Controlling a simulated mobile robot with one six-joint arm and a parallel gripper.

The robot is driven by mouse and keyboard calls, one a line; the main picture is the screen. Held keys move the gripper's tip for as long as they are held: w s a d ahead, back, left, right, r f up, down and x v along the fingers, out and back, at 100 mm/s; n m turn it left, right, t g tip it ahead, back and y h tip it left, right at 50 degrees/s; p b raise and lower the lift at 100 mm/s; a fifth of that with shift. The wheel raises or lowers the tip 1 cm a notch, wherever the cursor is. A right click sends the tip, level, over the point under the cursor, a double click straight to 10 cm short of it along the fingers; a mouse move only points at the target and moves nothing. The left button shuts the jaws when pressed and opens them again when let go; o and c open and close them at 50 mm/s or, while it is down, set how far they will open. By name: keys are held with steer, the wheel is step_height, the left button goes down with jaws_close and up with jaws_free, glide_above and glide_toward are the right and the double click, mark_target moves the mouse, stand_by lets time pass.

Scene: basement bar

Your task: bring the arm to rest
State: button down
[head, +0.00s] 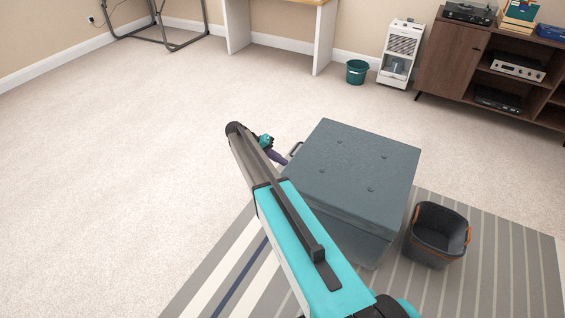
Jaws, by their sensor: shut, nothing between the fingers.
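My teal and dark grey arm (315,255) reaches from the bottom right up to the middle of the head view, over the striped rug. Its far end bends back near the left side of a blue-grey storage ottoman. My gripper (278,157) shows only in small part there, beside and partly behind the arm link. It is shut with nothing held.
A dark basket (437,236) with orange handles stands on the rug (490,270) right of the ottoman. A green bucket (357,72), a white appliance (402,52) and a wooden media cabinet (450,55) stand along the back. The carpet at left is clear.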

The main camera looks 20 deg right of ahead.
steer(key=shift+a, duration=0.15)
steer(key=s+f, duration=0.2)
steer(key=f, duration=0.1)
steer(key=shift+s+a+f+p, duration=0.1)
steer(key=shift+s+a+p, duration=0.1)
steer(key=shift+a+p, duration=0.2)
steer(key=s+a+f+n+g+y+p, duration=0.15)
steer(key=s+f, duration=0.25)
steer(key=s, duration=0.4)
steer(key=s+a+f, duration=0.3)
steer(key=s+f, duration=0.1)
steer(key=s, duration=0.4)
steer(key=s+a+f+n+g+y+p, duration=0.1)
steer(key=s+a+f, duration=0.2)
steer(key=s+f, duration=0.35)
steer(key=s+a+n+y, duration=0.2)
steer(key=s+a, duration=0.4)
steer(key=s, duration=0.6)
steer(key=s+a+n+y, duration=0.2)
steer(key=s+a+y, duration=0.2)
steer(key=s, duration=0.9)
steer(key=a+r+t, duration=0.1)
steer(key=a, duration=0.2)
steer(key=shift+a+p, duration=0.15)
steer(key=shift+p, duration=0.2)
steer(key=shift+n, duration=0.25)
